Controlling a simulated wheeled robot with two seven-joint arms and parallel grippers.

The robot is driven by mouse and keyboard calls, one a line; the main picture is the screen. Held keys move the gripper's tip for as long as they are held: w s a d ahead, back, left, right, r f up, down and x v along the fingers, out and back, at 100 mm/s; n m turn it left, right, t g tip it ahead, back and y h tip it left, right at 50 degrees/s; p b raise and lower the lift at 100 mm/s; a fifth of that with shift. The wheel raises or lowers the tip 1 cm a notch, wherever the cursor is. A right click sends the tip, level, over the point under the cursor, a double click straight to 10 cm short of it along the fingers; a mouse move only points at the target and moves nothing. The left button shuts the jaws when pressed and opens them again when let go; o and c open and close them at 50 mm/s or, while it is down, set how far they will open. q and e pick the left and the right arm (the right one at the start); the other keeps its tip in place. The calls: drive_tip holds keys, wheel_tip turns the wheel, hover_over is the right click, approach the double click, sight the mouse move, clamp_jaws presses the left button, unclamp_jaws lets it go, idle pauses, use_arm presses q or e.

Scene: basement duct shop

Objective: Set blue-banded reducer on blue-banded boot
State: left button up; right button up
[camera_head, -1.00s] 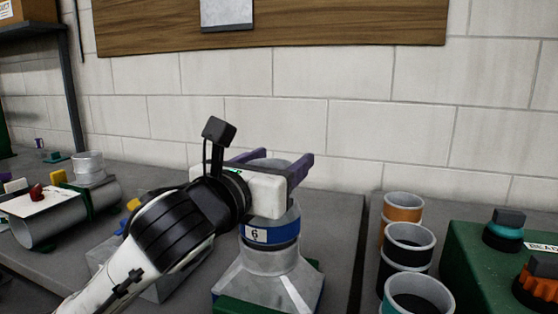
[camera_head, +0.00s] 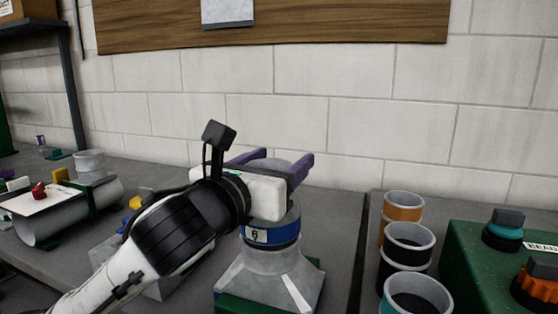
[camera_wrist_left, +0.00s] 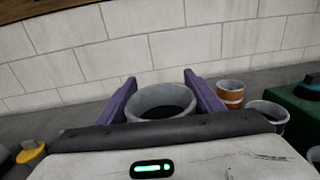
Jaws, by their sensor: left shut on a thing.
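My left gripper (camera_head: 275,172) is shut on the blue-banded reducer (camera_head: 272,232), a grey metal piece with a blue band and a white number label. Its purple fingers sit on either side of the reducer's upper part, and its open round rim (camera_wrist_left: 163,101) shows between them in the left wrist view. The reducer is upright, directly above the blue-banded boot (camera_head: 262,284), a grey flared metal piece on a green base. The two look in line and touching or nearly so; I cannot tell whether the reducer rests on the boot. My right gripper is not in view.
Orange-banded (camera_head: 403,207) and black-banded (camera_head: 408,246) cylinders and another grey-rimmed one stand to the right. A green box with knobs (camera_head: 480,262) is beyond them. A horizontal duct (camera_head: 70,212) with a white sheet lies at left. A wall closes the back.

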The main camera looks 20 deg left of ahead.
use_arm(q)
drive_tip(key=shift+r, duration=0.1)
drive_tip(key=shift+p, duration=0.35)
drive_tip(key=shift+f+b, duration=0.3)
drive_tip(key=shift+f, duration=0.3)
drive_tip(key=o, duration=1.3)
